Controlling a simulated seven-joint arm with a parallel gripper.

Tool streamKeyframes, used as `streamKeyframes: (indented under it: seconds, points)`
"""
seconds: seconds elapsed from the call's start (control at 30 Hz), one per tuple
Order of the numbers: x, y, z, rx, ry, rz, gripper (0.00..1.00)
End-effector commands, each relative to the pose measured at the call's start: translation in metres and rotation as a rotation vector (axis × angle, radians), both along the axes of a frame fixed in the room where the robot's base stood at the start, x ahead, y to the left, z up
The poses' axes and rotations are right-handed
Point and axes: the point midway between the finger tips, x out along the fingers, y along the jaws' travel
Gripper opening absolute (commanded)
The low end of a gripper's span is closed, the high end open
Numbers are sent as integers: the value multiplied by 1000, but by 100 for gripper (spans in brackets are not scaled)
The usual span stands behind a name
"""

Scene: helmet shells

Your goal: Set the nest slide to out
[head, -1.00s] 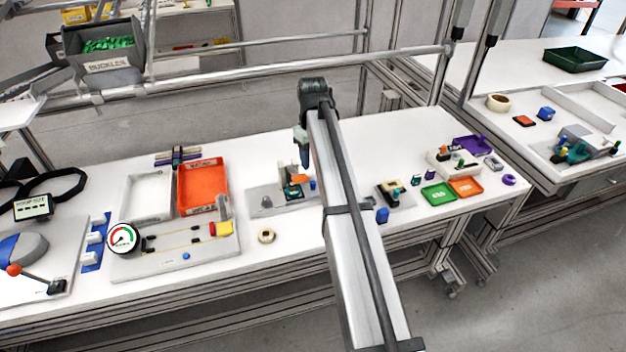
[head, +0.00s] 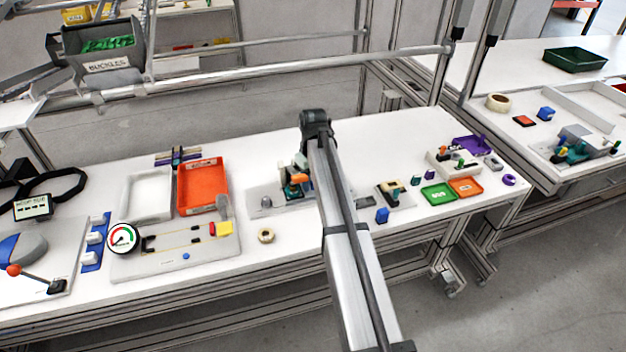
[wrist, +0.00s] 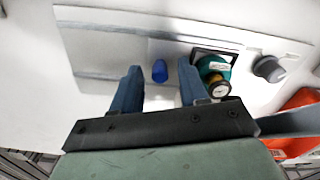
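A light grey fixture plate (head: 262,204) lies on the bench, partly covered by my arm. It also shows in the wrist view (wrist: 100,20). On it stands a teal and black nest fixture (wrist: 214,66) with a small round dial beside it; part of this fixture shows in the head view (head: 291,191). A blue knob (wrist: 159,71) sits on the plate beside the nest, along a grey strip. My gripper (wrist: 160,80) is open, its blue fingers on either side of the knob with gaps visible. Contact or height cannot be told. In the head view the fingers are mostly hidden.
A grey knob (wrist: 268,68) stands on the plate beyond the nest. An orange tray (head: 203,186) and a gauge board (head: 170,255) lie to the left. A small black-based fixture (head: 394,195) and a blue block (head: 382,215) are right of my arm.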

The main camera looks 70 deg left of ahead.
Motion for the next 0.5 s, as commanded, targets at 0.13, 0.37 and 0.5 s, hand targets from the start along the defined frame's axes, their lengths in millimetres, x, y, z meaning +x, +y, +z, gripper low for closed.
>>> streamKeyframes:
  seconds: [0.13,0.37,0.5]
  points:
    - [0,0,0,0,0,0,29]
    - [0,0,0,0,0,0,7]
    - [0,0,0,0,0,0,0]
